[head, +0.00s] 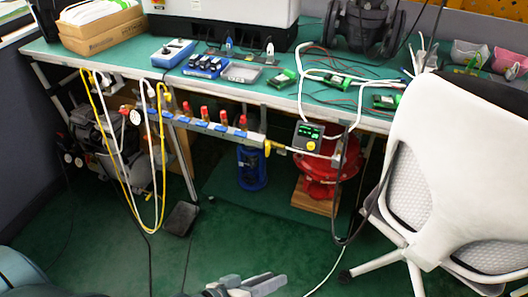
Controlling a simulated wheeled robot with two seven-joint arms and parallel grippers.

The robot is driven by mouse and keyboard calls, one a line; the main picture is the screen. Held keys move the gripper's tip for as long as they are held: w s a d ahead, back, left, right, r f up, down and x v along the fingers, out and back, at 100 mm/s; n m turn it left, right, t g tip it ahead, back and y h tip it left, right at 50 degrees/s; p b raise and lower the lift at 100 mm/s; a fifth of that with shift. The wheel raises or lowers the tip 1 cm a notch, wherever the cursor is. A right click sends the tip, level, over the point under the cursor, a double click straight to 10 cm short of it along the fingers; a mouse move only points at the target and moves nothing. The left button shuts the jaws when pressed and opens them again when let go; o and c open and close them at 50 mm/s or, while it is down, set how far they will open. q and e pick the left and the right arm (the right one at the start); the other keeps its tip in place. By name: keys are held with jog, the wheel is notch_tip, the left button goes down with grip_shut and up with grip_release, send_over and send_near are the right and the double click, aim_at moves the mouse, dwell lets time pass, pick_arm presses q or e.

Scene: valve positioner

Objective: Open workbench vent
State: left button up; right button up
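An air manifold (215,125) runs under the front edge of the green workbench (225,92), with several red-capped fittings and blue handles along it. A yellow fitting (267,147) sits at its right end. I cannot tell which of these parts is the vent. A positioner with a small lit display (308,136) is at the right, beside a red actuator (322,175) on a wooden block. My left gripper (262,285) shows at the bottom edge, low over the floor and well apart from the manifold. Its finger gap is unclear. My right gripper is not in view.
A white office chair (455,165) stands close at the right. Yellow and white hoses (156,215) hang in loops at the left, by a compressor (105,145). A blue cylinder (251,168) stands below the bench. The green floor (240,240) in front is mostly clear.

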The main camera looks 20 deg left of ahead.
pick_arm(q)
jog(key=w+a+r+n+t+h+p, duration=0.1)
jog(key=w+r+n+t, duration=0.3)
jog(key=r+n, duration=0.35)
jog(key=w+r+n+t+h+p, duration=0.1)
jog(key=w+r+n+t, duration=0.2)
jog(key=r+n, duration=0.45)
jog(key=w+a+f+n+t+y, duration=0.1)
jog(key=a+n+y, duration=0.3)
jog(key=n, duration=0.5)
jog(key=w+a+f+n+y+p, duration=0.1)
jog(key=w+a+n+y, duration=0.2)
jog(key=a+n, duration=0.3)
jog(key=n+y, duration=0.1)
jog(key=n, duration=0.2)
jog(key=shift+w+a+f+n+t+y, duration=0.2)
jog(key=shift+w+a+n+t+y, duration=0.1)
jog(key=shift+w+a+n+t, duration=0.1)
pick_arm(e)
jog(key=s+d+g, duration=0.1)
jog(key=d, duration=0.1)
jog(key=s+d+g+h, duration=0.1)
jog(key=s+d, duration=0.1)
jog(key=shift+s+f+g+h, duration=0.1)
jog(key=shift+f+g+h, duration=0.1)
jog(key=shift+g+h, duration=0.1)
pick_arm(q)
jog(key=shift+w, duration=0.15)
